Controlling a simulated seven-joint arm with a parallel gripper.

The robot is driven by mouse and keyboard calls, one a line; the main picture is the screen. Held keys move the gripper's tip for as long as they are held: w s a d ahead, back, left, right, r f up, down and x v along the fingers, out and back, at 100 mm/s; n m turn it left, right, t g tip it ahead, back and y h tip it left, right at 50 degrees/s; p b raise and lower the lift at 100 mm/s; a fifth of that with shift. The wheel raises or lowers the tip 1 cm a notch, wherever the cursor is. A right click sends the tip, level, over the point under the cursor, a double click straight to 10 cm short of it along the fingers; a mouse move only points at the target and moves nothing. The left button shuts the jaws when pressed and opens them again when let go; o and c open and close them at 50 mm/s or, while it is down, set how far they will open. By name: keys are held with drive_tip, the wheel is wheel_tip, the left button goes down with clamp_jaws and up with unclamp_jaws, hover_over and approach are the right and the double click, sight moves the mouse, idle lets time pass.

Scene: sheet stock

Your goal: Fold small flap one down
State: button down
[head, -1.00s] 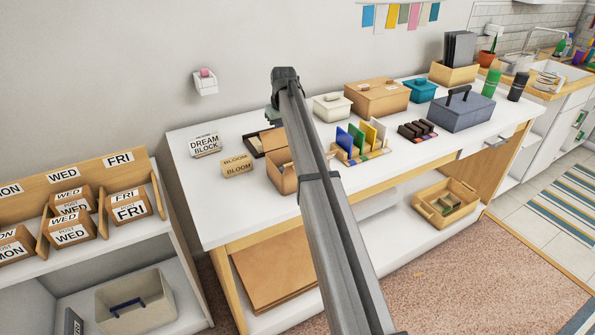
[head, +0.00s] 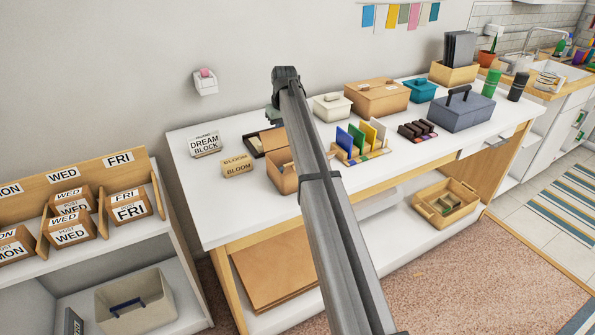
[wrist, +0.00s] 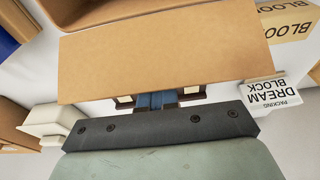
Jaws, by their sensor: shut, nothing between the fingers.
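A brown cardboard box (head: 284,184) stands open on the white table, partly hidden by my arm. A brown flap (head: 272,140) stands up at its back left side. In the wrist view a wide brown flap (wrist: 170,50) spans the upper middle, with part of the box (wrist: 80,10) beyond it. My gripper (wrist: 155,100) is shut and empty, with blue on its fingers, right at the flap's near edge. The flap's edge hides the fingertips, so I cannot tell whether they touch it. In the head view the fingers are hidden behind my arm.
The table's front left is clear.

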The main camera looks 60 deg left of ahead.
sight(285, 136)
drive_tip(key=shift+d+r, duration=0.2)
drive_tip(key=shift+d, duration=0.1)
drive_tip(key=shift+d+r, duration=0.3)
drive_tip(key=shift+d, duration=0.5)
drive_tip(key=shift+d, duration=1.05)
